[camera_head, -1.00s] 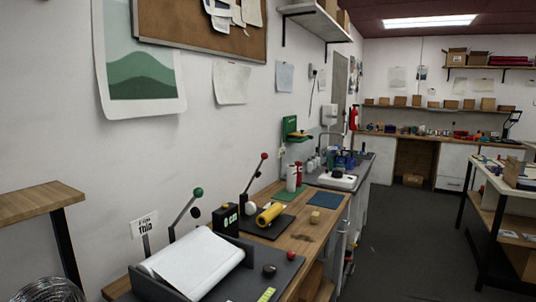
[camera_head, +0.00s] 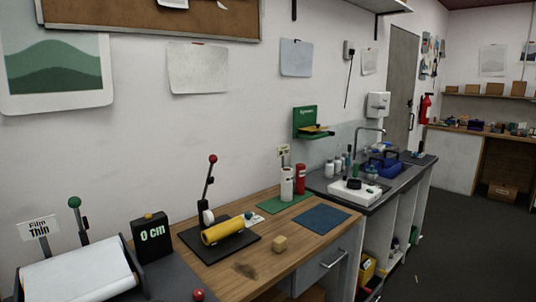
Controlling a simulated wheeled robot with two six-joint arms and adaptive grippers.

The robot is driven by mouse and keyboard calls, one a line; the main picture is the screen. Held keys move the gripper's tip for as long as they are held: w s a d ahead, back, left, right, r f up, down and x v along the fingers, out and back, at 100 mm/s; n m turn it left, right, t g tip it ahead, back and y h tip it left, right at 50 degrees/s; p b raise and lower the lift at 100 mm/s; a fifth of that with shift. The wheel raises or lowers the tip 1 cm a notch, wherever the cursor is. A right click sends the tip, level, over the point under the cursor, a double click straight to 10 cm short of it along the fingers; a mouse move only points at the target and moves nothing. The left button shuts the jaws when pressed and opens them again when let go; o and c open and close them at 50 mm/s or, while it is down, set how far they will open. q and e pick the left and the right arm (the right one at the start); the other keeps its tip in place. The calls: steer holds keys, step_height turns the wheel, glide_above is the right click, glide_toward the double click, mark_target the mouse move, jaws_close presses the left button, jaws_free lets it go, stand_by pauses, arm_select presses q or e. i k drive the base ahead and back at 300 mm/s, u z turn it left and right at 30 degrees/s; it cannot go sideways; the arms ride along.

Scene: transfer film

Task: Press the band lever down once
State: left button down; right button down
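A lever with a red knob (camera_head: 207,182) stands upright, leaning slightly, on a dark base plate (camera_head: 244,246) on the bench. A yellow roll (camera_head: 222,233) lies at its foot. A second lever with a green knob (camera_head: 79,221) stands further left, beside a sign reading "Film Thin" (camera_head: 39,228) and behind a large white film roll (camera_head: 80,274). No label says which one is the band lever. A black display (camera_head: 152,238) reading "0 cm" stands between the two levers. Neither of my grippers is in view.
Open floor (camera_head: 440,250) lies at the right.

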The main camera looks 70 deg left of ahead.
mark_target(213, 159)
steer(key=i, duration=1.2)
steer(key=u, duration=3.6)
